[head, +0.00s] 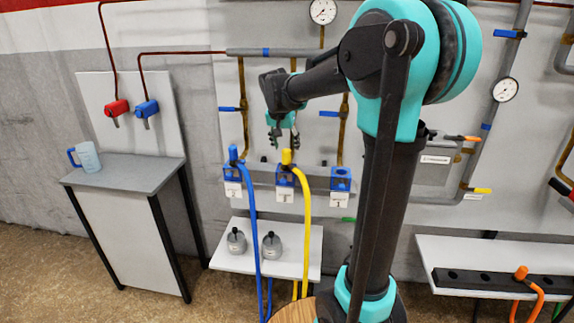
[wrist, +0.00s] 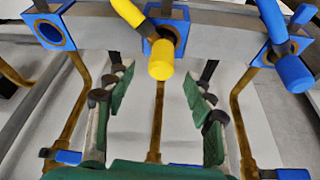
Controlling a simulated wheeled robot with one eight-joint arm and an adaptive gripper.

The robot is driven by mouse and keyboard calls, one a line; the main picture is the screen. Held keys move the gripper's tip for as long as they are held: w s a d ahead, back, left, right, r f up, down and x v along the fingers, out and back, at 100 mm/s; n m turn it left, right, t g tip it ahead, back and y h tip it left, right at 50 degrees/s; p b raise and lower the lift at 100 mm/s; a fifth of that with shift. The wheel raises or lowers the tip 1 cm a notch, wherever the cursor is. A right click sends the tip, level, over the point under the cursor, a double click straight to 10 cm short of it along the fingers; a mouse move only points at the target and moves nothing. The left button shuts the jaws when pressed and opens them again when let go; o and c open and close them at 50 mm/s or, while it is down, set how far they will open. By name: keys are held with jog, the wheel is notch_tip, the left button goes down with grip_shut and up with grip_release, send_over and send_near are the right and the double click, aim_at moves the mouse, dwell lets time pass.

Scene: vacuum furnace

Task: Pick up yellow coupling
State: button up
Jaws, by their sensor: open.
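The yellow coupling (head: 287,157) stands in the middle blue socket on the wall panel, with a yellow hose (head: 306,215) bending away from it. In the wrist view the yellow coupling (wrist: 161,60) shows between and beyond the two green finger pads, near the picture's centre. My gripper (head: 284,140) is open and empty, a little above the coupling in the head view. In the wrist view my gripper's fingers (wrist: 158,92) are spread wide, one on each side, apart from the coupling.
A blue coupling (head: 233,153) with a blue hose sits in the socket to the left. The right socket (head: 341,178) is empty. Brown pipes with blue valve handles run behind. Two grey canisters (head: 271,246) stand on the shelf below. A side table (head: 130,172) holds a blue mug (head: 86,157).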

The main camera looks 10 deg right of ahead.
aim_at(286, 151)
jog(key=x, duration=0.5)
jog(key=shift+s+a+f, duration=0.15)
jog(key=shift+a, duration=0.05)
grip_shut()
